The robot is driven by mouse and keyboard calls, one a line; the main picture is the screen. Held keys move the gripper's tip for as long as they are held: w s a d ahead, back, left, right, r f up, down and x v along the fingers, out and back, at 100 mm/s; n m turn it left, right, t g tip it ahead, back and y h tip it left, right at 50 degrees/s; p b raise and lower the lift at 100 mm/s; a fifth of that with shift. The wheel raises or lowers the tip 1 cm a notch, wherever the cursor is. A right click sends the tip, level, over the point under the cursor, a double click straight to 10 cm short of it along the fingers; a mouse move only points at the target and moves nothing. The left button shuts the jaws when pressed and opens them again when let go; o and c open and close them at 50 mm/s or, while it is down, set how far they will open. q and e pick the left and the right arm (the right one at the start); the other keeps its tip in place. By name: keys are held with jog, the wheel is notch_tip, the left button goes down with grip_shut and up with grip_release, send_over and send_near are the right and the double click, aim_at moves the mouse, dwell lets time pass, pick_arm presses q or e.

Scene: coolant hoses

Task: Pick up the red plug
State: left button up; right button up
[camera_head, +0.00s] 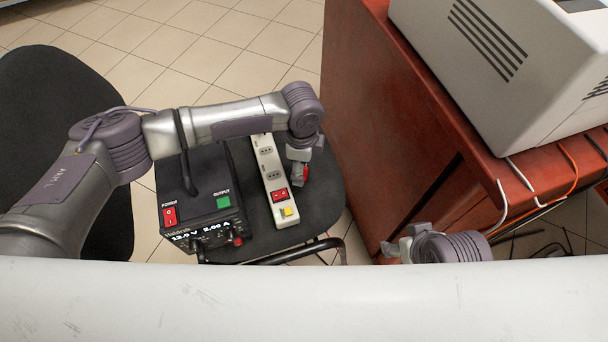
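A small red piece, which looks like the red plug (306,174), shows at the tip of my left gripper (299,175). The gripper points down over the black seat, just right of the white power strip. The fingers partly hide the red piece, and I cannot tell whether they are shut on it or only beside it. My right gripper (396,246) is low at the right, in front of the red-brown cabinet; its fingers are small and partly hidden by its wrist, so their opening is unclear.
The black seat (322,206) carries a power supply (208,215) with a lit display and the power strip (266,160) with a red switch. The cabinet (375,110) stands close on the right, bearing a pale machine (500,75). Cables hang at its edge. A white bar crosses the foreground.

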pick_arm(q)
notch_tip(320, 180, down, 3)
jog(key=shift+r, duration=0.2)
jog(key=c, duration=0.8)
pick_arm(e)
jog(key=w, duration=0.1)
jog(key=w+a+t, duration=0.1)
jog(key=w+r+t, duration=0.1)
jog(key=w, duration=0.1)
jog(key=shift+w+a+y, duration=0.1)
jog(key=shift+a+y, duration=0.05)
jog(key=shift+y, duration=0.15)
pick_arm(q)
jog(key=shift+o, duration=0.2)
jog(key=shift+r, duration=0.15)
